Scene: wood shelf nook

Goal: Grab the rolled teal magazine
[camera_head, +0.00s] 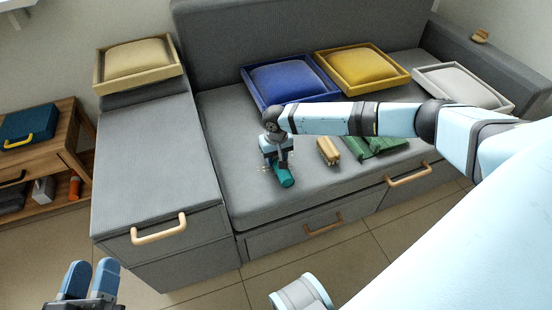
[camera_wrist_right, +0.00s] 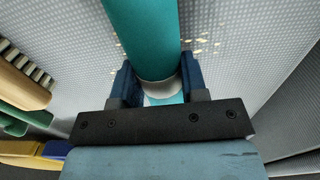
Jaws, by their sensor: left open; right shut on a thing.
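The rolled teal magazine (camera_head: 283,175) lies on the grey sofa seat (camera_head: 235,150), toward its left part. It also shows in the right wrist view (camera_wrist_right: 143,38), running up from between the fingers. My right gripper (camera_head: 276,167) points down at the magazine and is shut on it. In the right wrist view its blue fingers (camera_wrist_right: 159,82) stand on either side of the roll. My left gripper (camera_head: 92,280) is open and empty at the lower left, in front of the sofa and far from the magazine.
A tan object (camera_head: 327,151) and a green item (camera_head: 372,145) lie right of the magazine. Trays with blue (camera_head: 288,82), yellow (camera_head: 358,68) and white cushions (camera_head: 462,86) stand at the back. Small pale specks lie around the magazine. The seat's left part is clear.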

